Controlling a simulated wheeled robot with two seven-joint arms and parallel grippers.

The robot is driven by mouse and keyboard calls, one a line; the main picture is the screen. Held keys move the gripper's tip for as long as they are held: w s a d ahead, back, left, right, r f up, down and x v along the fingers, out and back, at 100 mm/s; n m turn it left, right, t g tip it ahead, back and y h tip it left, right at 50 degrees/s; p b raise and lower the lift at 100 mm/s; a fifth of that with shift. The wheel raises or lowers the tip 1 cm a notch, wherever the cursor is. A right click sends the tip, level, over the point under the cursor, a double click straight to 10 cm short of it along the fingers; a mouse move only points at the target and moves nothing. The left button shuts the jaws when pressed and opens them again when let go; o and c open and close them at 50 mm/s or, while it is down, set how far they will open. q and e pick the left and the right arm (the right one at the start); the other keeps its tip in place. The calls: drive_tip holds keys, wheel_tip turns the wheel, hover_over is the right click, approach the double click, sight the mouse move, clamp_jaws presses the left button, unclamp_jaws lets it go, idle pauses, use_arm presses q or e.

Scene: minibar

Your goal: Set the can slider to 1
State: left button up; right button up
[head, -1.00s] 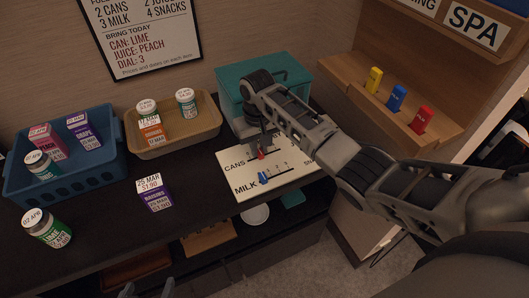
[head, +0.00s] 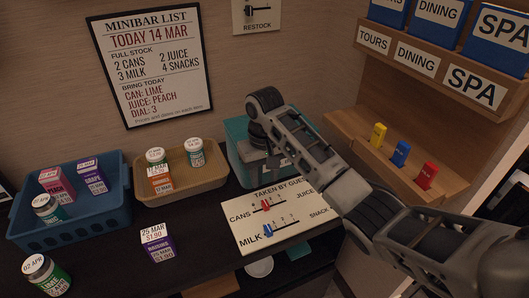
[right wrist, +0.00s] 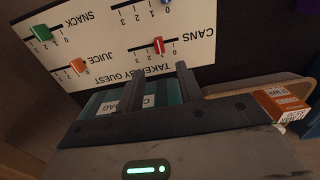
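The can slider is a red knob (head: 266,207) on the CANS row of the cream "TAKEN BY GUEST" board (head: 290,232). It also shows in the right wrist view as a red knob (right wrist: 159,46), part-way along its slot; I cannot read surely which number it stands at. My right gripper (head: 274,162) is above the back edge of the board, behind the knob and apart from it. In the right wrist view its two fingers (right wrist: 158,82) are spread with nothing between them. My left gripper does not show.
A blue milk knob (head: 268,230) sits just in front of the red one. Green (right wrist: 41,33) and orange (right wrist: 78,66) knobs stand on the other rows. A teal bin (head: 237,135) is behind the board; a tan tray (head: 205,180) and raisins carton (head: 157,243) are left.

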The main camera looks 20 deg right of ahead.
wheel_tip(320, 180, up, 7)
drive_tip(key=p, duration=0.2)
drive_tip(key=shift+r, duration=0.1)
